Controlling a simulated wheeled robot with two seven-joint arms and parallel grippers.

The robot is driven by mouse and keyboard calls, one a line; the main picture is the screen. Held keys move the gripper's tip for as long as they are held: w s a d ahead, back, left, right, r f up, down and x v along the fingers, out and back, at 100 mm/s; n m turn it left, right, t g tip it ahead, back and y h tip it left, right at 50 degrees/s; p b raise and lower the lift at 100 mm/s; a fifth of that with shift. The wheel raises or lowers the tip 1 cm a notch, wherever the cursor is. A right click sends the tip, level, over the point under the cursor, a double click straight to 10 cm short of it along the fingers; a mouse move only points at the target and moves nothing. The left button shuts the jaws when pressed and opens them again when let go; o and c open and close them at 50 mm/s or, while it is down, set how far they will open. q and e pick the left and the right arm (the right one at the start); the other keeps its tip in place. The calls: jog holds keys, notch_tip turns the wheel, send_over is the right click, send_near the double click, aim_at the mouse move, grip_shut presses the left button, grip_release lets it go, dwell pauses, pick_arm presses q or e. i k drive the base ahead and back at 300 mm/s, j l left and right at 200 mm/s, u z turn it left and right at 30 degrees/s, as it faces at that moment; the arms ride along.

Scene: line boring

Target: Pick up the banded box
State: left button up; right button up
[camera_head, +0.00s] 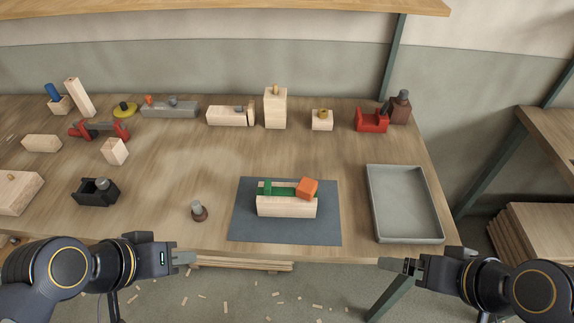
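A pale wooden box (225,115) with a darker band near its right end lies at the back of the workbench; it is the thing that best fits the banded box, though its detail is small. My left gripper (186,258) is at the bench's front edge, below and left of the box and far from it. My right gripper (390,263) is at the front edge near the grey tray. Both look empty. The gap between the fingers of either gripper cannot be made out.
A pale block with green and orange parts (287,207) sits on a dark mat (240,228). An empty grey tray (403,200) is to its right. A tall wooden block (275,110) stands close right of the box; a grey part (170,109) is left. The bench (200,155) before the box is clear.

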aim_at(271, 206)
jog(key=u, duration=0.3)
jog(key=k+l+u, duration=0.1)
jog(key=u, duration=0.35)
jog(key=k+l+u, duration=0.2)
jog(key=u, duration=0.25)
jog(key=k+l+u, duration=0.15)
jog(key=u, duration=0.3)
